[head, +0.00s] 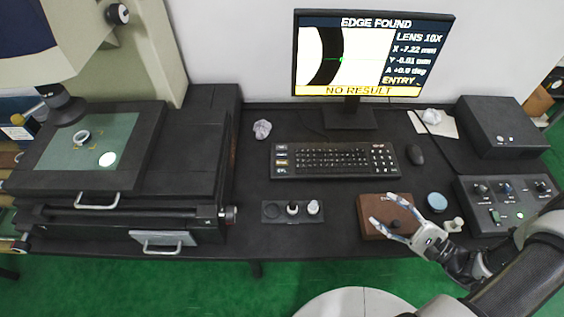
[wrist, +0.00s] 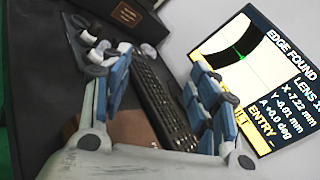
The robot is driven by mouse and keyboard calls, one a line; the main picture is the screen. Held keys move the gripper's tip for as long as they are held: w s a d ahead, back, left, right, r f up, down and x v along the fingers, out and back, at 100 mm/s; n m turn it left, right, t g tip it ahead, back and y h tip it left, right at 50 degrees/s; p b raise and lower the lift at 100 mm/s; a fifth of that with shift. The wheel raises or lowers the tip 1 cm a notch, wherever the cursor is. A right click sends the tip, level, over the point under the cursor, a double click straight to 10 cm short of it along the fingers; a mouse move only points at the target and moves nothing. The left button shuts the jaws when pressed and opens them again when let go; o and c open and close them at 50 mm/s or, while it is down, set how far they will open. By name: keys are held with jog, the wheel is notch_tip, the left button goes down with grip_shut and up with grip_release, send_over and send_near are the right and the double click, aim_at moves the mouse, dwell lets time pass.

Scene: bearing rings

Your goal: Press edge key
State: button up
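The black keyboard (head: 335,160) lies on the table below the monitor. A column of wide labelled keys (head: 281,161) runs down its left end; the labels are too small to read, so I cannot tell which is the edge key. My gripper (head: 382,210) is open and empty, over the brown box and in front of the keyboard's right half, apart from the keyboard. In the wrist view, the keyboard (wrist: 160,95) shows between my spread fingers (wrist: 155,82). The monitor (head: 373,55) reads "EDGE FOUND", with "ENTRY" and "NO RESULT" below.
A brown box (head: 372,226) lies below my gripper. A lens tray (head: 274,212) stands left of it. A mouse (head: 415,154) is right of the keyboard, and a control box (head: 510,214) stands far right. The measuring stage (head: 50,165) with a ring (head: 82,137) fills the left side.

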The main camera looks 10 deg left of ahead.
grip_shut()
dwell(0.5)
dwell(1.2)
